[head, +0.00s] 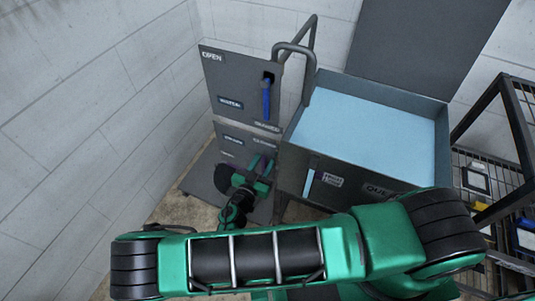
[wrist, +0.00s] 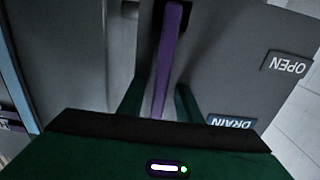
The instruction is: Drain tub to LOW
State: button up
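The grey tub (head: 362,92) stands at the centre right, holding light blue liquid (head: 370,135) high up its walls. A blue strip (head: 310,180) shows beside a small label on its front. Left of it, the lower grey panel (head: 232,132) is partly hidden by my arm. My gripper (head: 262,163) is at this panel. In the wrist view, a purple lever (wrist: 172,45) runs between the two green fingers (wrist: 160,98), which stand apart on either side of it with gaps. A DRAIN label (wrist: 231,122) and an OPEN label (wrist: 287,65) appear upside down to the right.
An upper panel (head: 225,75) marked OPEN has a blue lever (head: 266,100) hanging in its slot, just above my gripper. A bent pipe (head: 292,48) rises beside the tub. A wire rack (head: 500,160) stands at the right. The white wall closes off the left.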

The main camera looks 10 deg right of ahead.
jog(key=shift+w+d, duration=0.4)
jog(key=shift+w, duration=0.2)
grip_shut()
jog(key=shift+d, duration=0.1)
